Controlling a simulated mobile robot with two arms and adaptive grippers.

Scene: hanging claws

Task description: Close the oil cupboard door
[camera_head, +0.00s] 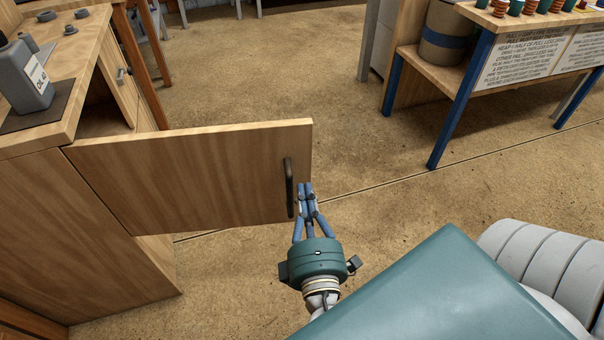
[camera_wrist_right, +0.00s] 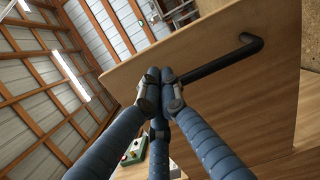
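The oil cupboard (camera_head: 70,235) stands at the left in the head view. Its wooden door (camera_head: 190,175) is swung wide open, sticking out to the right. A dark bar handle (camera_head: 289,187) is upright near the door's free edge. My right gripper (camera_head: 305,188) is just right of the handle, its blue fingers together with nothing seen between them. In the right wrist view the fingertips (camera_wrist_right: 160,75) are together close to the door (camera_wrist_right: 215,60), beside one end of the handle (camera_wrist_right: 225,60). I cannot tell whether they touch it. My left gripper is not in view.
A grey oil can (camera_head: 28,78) stands on a dark mat on the cupboard top. A blue-legged table (camera_head: 458,105) with a sign and a drum stands at the upper right. The floor (camera_head: 240,60) between them is clear.

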